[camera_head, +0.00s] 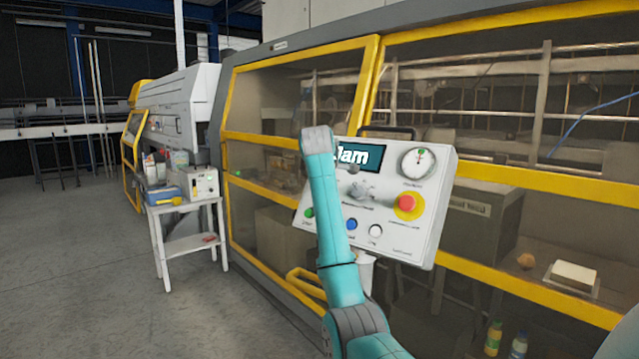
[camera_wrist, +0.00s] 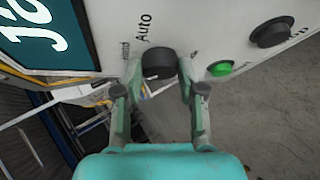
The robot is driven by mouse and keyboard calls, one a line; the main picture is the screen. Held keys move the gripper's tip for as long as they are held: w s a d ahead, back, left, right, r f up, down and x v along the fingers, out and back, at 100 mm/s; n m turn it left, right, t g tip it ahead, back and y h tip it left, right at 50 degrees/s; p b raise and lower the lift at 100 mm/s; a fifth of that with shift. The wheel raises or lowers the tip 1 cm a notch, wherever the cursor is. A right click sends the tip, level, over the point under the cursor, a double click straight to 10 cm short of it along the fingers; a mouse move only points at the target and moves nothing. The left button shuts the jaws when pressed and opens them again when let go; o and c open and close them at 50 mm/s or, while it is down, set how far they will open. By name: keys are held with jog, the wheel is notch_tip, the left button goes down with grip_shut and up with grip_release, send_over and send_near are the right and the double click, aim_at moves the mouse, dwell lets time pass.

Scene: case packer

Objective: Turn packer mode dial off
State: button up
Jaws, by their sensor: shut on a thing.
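The packer mode dial (camera_wrist: 158,63) is a black round knob on the white control panel (camera_head: 440,215), with the label "Auto" beside it in the wrist view. Another label beside it is partly hidden by a finger. My gripper (camera_wrist: 160,75) has one finger on each side of the dial and is shut on it. In the head view my teal arm rises in front of the panel's left part and hides the dial and my gripper. The dial's pointer position cannot be made out.
The panel carries a screen reading "Jam" (camera_head: 358,155), a gauge (camera_head: 416,162), a red stop button (camera_head: 407,203), a grey knob (camera_head: 362,190), and green (camera_head: 309,212), blue (camera_head: 351,224) and white (camera_head: 376,231) buttons. Yellow-framed guards stand behind. A small cart (camera_head: 188,206) stands left; floor there is open.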

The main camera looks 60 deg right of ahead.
jog(key=o, duration=1.1)
jog(key=shift+o, duration=0.2)
jog(key=v, duration=1.2)
